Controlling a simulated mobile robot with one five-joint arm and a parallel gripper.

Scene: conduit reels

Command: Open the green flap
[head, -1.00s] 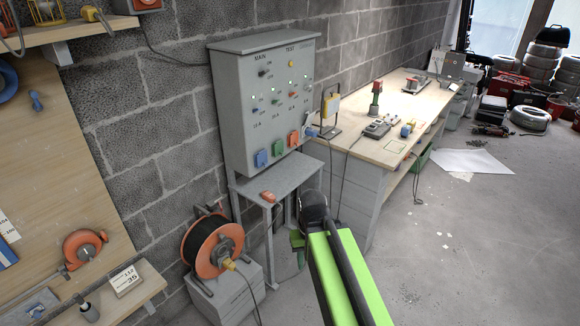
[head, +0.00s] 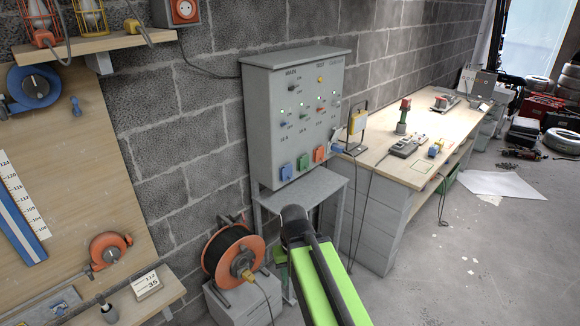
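The green flap (head: 303,161) is a small square cover in the row of sockets along the bottom of the grey panel box. It sits between a blue flap (head: 287,171) and a red-orange flap (head: 319,153) and looks closed. My arm, bright green and black, reaches up from the bottom of the head view. Its black joint is below the panel, in front of the small grey stand. My gripper is mostly hidden behind my arm; whether its fingers are open or shut does not show.
An orange cable reel (head: 233,256) stands on a grey block left of my arm. A grey stand (head: 318,186) is under the panel. A wooden workbench (head: 385,172) with tools stands to the right.

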